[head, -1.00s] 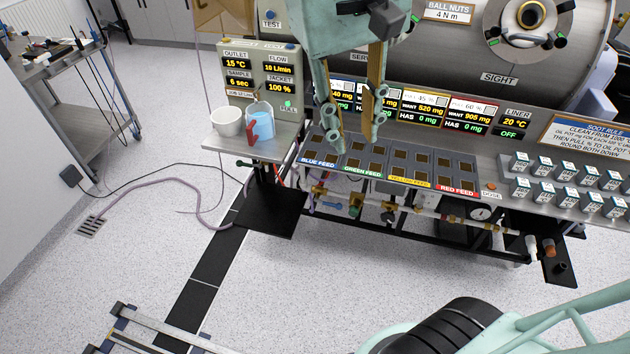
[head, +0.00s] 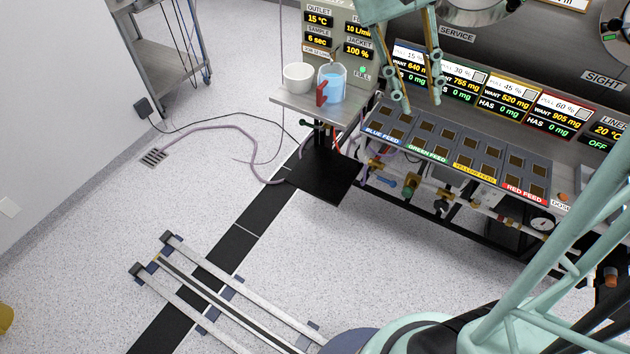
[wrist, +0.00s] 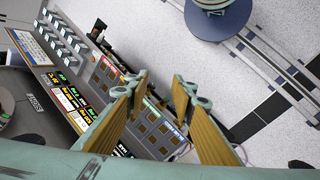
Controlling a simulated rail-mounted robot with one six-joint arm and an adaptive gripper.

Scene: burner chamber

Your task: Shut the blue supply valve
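A small blue valve handle (head: 385,181) shows on the pipework under the left end of the feed panel, below the BLUE FEED label (head: 384,135). I take it for the blue supply valve. It is small, and whether it is open or shut cannot be told. My gripper (head: 420,103) is above the panel, higher than the valve and apart from it. Its two fingers are spread with nothing between them. The wrist view shows the same open fingers (wrist: 161,80) over the panel's dark cells; I cannot make out the valve there.
A side shelf (head: 285,99) left of the panel holds a white bowl (head: 298,77) and a blue-filled beaker (head: 332,88) with a red handle. A black plate (head: 325,175) lies below it. Rails (head: 210,292) cross the floor. Floor left of the pipework is mostly clear.

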